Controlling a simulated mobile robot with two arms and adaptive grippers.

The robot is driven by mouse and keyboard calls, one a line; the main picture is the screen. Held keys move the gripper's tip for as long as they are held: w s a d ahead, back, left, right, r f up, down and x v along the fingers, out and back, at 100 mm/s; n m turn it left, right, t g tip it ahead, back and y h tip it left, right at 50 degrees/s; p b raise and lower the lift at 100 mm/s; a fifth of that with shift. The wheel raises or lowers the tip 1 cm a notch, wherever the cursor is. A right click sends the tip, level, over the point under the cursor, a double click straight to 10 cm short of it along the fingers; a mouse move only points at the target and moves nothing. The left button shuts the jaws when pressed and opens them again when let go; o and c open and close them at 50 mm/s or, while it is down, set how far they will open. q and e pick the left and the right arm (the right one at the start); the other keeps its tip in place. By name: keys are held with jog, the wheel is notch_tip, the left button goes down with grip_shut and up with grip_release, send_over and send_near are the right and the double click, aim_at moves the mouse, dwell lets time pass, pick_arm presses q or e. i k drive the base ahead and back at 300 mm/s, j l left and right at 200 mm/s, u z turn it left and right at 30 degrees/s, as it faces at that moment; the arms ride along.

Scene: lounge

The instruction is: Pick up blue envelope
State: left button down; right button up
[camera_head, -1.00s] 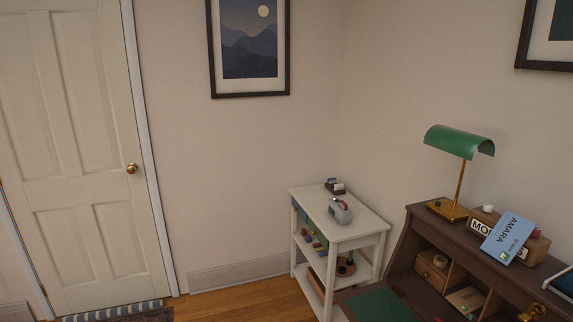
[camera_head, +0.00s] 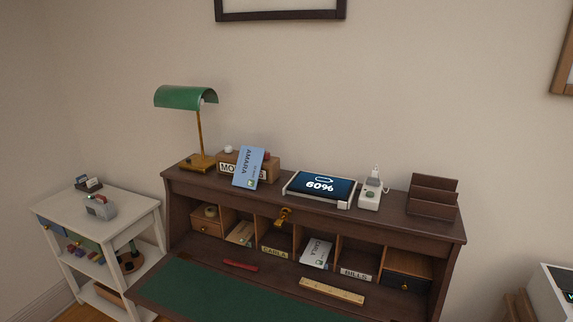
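The blue envelope (camera_head: 249,167), marked "AMARA", stands tilted on top of the brown desk (camera_head: 180,210). It leans against a wooden block holder (camera_head: 269,171) with letters on it and covers part of that holder. Neither of my grippers shows in the head view.
A green lamp (camera_head: 187,97) stands left of the envelope. A tablet reading 60% (camera_head: 320,186), a white device (camera_head: 370,194) and a brown letter rack (camera_head: 433,197) stand to its right. Below are cubbies with other envelopes (camera_head: 317,252), a ruler (camera_head: 332,291) and a green desk mat (camera_head: 215,289). A white cart (camera_head: 135,208) stands left.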

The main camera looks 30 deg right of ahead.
aim_at(249, 162)
jog(key=z, duration=0.85)
